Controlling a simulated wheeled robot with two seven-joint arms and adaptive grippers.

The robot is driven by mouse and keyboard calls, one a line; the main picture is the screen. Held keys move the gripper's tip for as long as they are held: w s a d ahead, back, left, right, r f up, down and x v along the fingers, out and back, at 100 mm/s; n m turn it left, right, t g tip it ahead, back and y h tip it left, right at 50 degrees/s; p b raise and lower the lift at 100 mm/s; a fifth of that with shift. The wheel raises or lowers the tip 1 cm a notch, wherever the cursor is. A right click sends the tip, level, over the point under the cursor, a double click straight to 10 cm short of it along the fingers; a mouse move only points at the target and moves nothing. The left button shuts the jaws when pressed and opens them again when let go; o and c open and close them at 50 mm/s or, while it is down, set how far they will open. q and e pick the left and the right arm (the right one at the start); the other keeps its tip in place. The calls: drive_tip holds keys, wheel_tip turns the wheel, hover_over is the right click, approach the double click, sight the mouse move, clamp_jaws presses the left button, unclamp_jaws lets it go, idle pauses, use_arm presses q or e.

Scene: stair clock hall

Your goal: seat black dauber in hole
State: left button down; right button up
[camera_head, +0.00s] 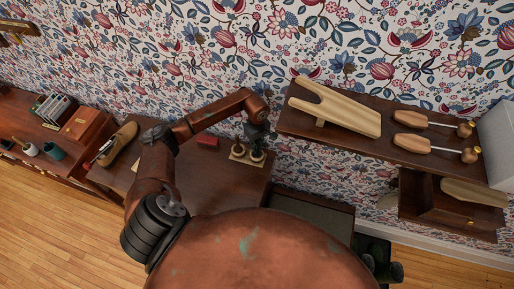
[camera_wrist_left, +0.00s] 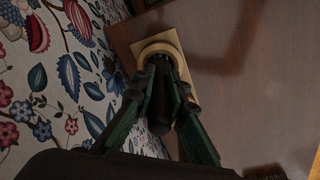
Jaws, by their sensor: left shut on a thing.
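My left gripper (camera_head: 257,135) is over the dark wooden table, right above a pale wooden block with two round ring-like holes (camera_head: 238,154). In the left wrist view, the gripper's green-sided fingers (camera_wrist_left: 166,95) are shut on a dark cylindrical piece, the black dauber (camera_wrist_left: 159,118). Beyond it lies a cream ring (camera_wrist_left: 172,46) of the block, and the dauber overlaps that ring in the picture. I cannot tell whether the dauber is inside the hole or above it. The fingers hide part of the ring.
A brown shoe (camera_head: 119,143) stands at the table's left. A wall shelf (camera_head: 345,140) with a boot jack (camera_head: 336,107) and shoe trees (camera_head: 428,146) juts out close to the gripper's right. Patterned wallpaper is behind.

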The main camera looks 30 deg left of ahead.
use_arm(q)
drive_tip(key=shift+f+p, duration=0.35)
drive_tip(key=shift+f, duration=0.5)
use_arm(e)
drive_tip(key=shift+s+r, duration=0.3)
drive_tip(key=shift+r, duration=0.3)
use_arm(q)
drive_tip(key=shift+f+b, duration=0.1)
drive_tip(key=shift+b, duration=0.2)
drive_tip(key=c, duration=2.4)
unclamp_jaws()
drive_tip(key=shift+f, duration=0.1)
drive_tip(key=o, duration=0.5)
drive_tip(key=shift+c, duration=0.2)
use_arm(e)
drive_tip(key=shift+f, duration=0.2)
